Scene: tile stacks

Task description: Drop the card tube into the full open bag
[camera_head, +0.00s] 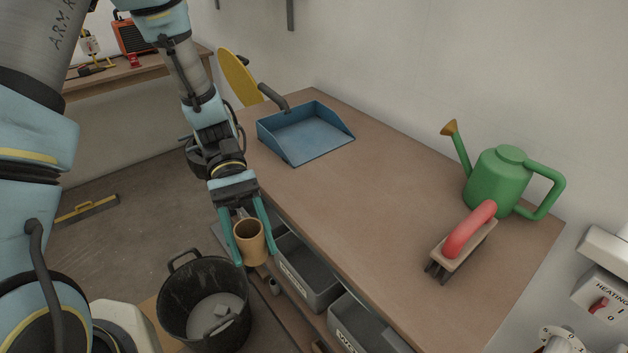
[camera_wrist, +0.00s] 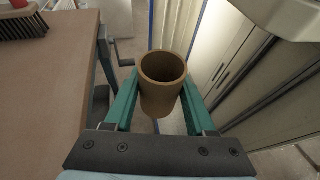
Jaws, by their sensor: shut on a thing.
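My gripper (camera_head: 256,254) has its two teal fingers shut on the card tube (camera_head: 252,250), a short brown hollow cylinder. In the wrist view the tube (camera_wrist: 160,103) is between the fingers, its open end facing the camera. The tube is in the air beside the bench's front edge. A black open container with loop handles (camera_head: 176,318) stands lower and to the left of the tube in the head view. It holds grey material and pale lumps. I see no other open bag, and cannot tell whether this container is a soft bag or a tub.
The workbench (camera_head: 330,205) carries a blue dustpan (camera_head: 305,140), a red-handled brush (camera_head: 462,243) and a green watering can (camera_head: 497,180). Grey bins (camera_head: 308,272) sit under its front edge, close to my gripper. A yellow-edged broom head (camera_head: 87,210) lies on open floor at left.

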